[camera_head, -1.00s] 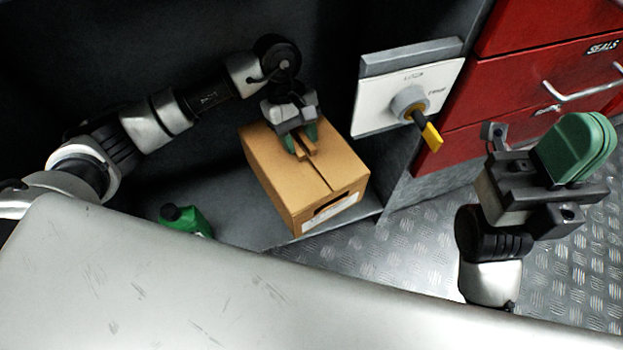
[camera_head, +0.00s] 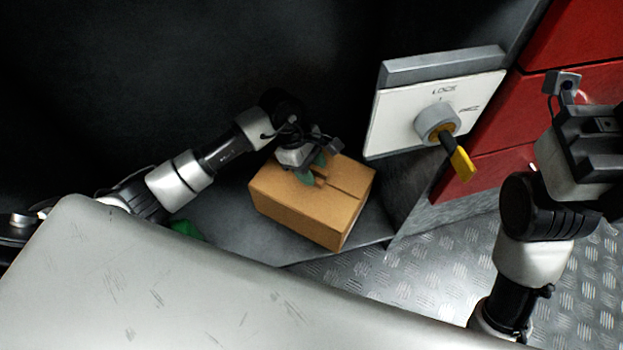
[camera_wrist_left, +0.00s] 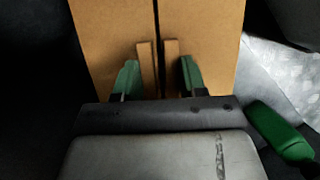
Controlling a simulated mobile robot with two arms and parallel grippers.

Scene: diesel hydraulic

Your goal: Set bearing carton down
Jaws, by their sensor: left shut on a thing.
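The bearing carton (camera_head: 300,205) is a brown cardboard box, on or just above a dark grey shelf (camera_head: 225,232); I cannot tell whether it touches. My left gripper (camera_head: 312,174) is over its top, with green fingers shut on the raised tab in the middle of the lid. In the left wrist view the carton (camera_wrist_left: 110,30) fills the upper middle, and the gripper (camera_wrist_left: 158,75) has a finger on each side of the tab. My right gripper is cut off at the right edge of the head view, and its fingertips are not seen.
A green bottle (camera_head: 185,229) stands left of the carton, mostly hidden by a pale metal surface (camera_head: 150,290) in the foreground. A white lock panel (camera_head: 400,115) with a yellow-handled switch (camera_head: 458,160) and red drawers (camera_head: 575,50) are to the right. Tread-plate floor (camera_head: 430,270) lies below.

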